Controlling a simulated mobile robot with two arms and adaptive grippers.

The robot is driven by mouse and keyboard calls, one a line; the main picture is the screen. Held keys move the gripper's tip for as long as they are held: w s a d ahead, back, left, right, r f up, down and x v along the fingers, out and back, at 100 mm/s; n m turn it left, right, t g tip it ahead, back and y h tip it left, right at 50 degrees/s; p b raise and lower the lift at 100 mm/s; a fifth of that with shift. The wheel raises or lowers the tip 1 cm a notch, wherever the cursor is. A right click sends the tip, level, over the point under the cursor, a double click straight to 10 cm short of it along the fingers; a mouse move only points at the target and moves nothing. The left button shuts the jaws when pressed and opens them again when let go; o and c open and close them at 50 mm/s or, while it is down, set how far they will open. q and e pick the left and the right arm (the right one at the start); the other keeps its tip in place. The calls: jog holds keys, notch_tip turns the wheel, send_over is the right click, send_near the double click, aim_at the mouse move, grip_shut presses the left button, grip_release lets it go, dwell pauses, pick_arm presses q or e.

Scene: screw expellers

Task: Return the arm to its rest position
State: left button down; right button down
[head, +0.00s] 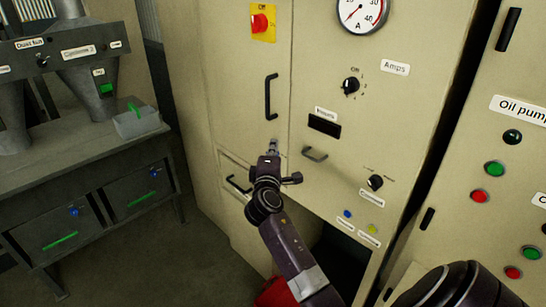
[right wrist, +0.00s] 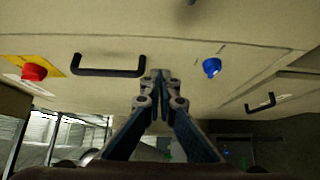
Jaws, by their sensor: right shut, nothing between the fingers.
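My right arm reaches up from the bottom of the head view to the beige cabinet (head: 225,60). My right gripper (head: 273,148) is in front of the cabinet face, below a black vertical handle (head: 271,97) and left of a small grey handle (head: 314,154). In the right wrist view the fingertips (right wrist: 159,76) are together with nothing between them. They appear close to the panel, between a black handle (right wrist: 108,65) and a blue knob (right wrist: 211,67). I cannot tell whether they touch the panel. My left gripper is not in view.
The cabinet carries a red switch (head: 260,23), a gauge (head: 362,12) and a black knob (head: 351,86). An oil pump panel with buttons (head: 495,168) stands at right. A grey machine bench (head: 90,155) is at left, with bare floor between it and the cabinet.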

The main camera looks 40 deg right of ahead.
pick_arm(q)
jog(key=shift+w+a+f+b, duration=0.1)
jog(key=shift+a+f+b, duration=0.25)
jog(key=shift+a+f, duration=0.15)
pick_arm(e)
jog(key=shift+v, duration=2.15)
